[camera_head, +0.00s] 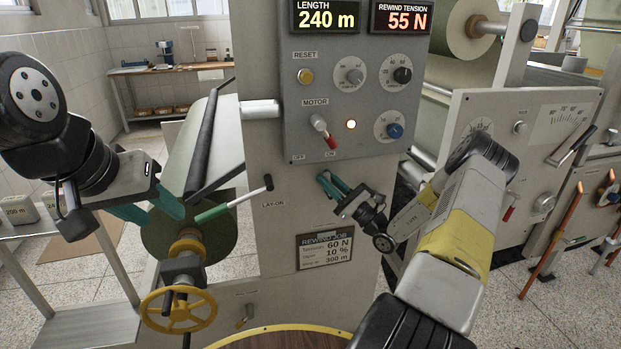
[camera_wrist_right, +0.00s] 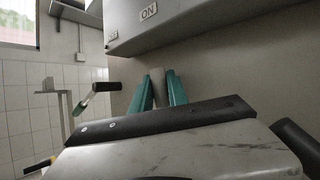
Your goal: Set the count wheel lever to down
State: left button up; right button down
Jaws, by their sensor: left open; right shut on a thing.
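My right gripper (camera_head: 326,180) is at the grey machine front, just below the control box. Its teal fingers are shut on a grey cylindrical handle (camera_wrist_right: 159,88), seen between them in the right wrist view. The fingers hide most of it in the head view, and no label on it can be read, so I cannot tell for certain that it is the count wheel lever. My left gripper (camera_head: 166,217) is open and empty, in front of the green roll at the left.
The control box (camera_head: 345,100) overhangs my right gripper, with the red-tipped motor lever (camera_head: 323,131) on it. The green-handled LAY-ON lever (camera_head: 233,205) sticks out left of my right gripper. A yellow handwheel (camera_head: 178,312) stands below my left gripper.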

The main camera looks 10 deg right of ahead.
jog(key=shift+d+m+t+h, duration=0.4)
jog(key=shift+m+t, duration=0.35)
jog(key=shift+m, duration=0.3)
jog(key=shift+d+m+t+h, duration=0.4)
jog(key=shift+m+t, duration=0.3)
jog(key=shift+m, duration=0.3)
jog(key=shift+d+m+t+h, duration=0.3)
jog(key=shift+m+t+h, duration=0.2)
jog(key=shift+m+t, duration=0.4)
jog(key=shift+m, duration=0.25)
jog(key=c, duration=1.6)
grip_release()
jog(key=shift+d, duration=0.1)
jog(key=shift+o, duration=0.2)
jog(key=v, duration=0.7)
jog(key=shift+s+d+f, duration=0.15)
jog(key=shift+s+f, duration=0.1)
